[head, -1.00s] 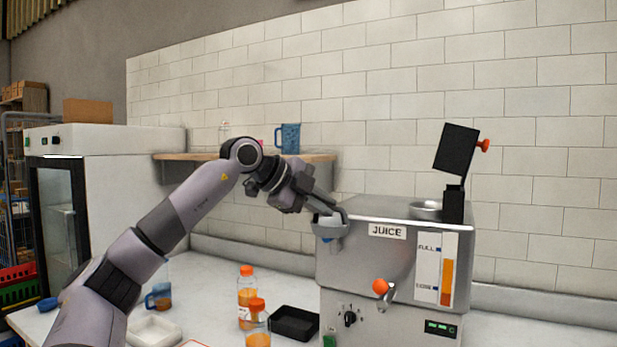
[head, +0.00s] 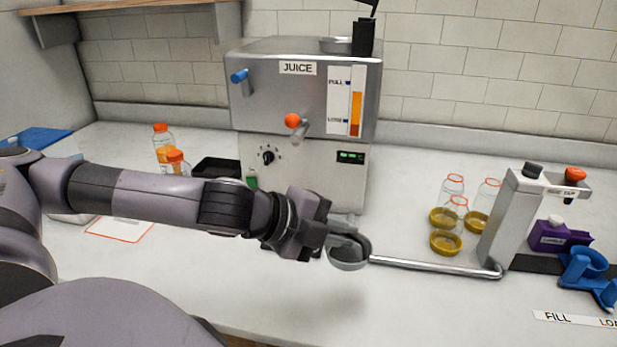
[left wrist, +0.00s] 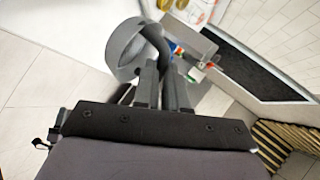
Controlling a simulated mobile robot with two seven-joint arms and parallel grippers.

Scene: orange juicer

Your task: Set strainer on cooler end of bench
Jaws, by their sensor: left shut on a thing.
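The strainer (head: 349,253) is a small grey metal bowl. My left gripper (head: 332,243) is shut on it and holds it in front of the juicer, apparently above the white bench (head: 240,285). In the left wrist view the strainer (left wrist: 122,50) shows as a grey ring with a curved handle between the fingers (left wrist: 162,85). The cooler is outside the head view now. A dark framed panel (left wrist: 245,62) in the left wrist view may be its door, but I cannot tell for sure. My right gripper is not in view.
The steel juicer (head: 300,185) stands behind my left arm. Orange-capped bottles (head: 163,145) and a black tray (head: 215,167) are to its left. The front bench is mostly clear.

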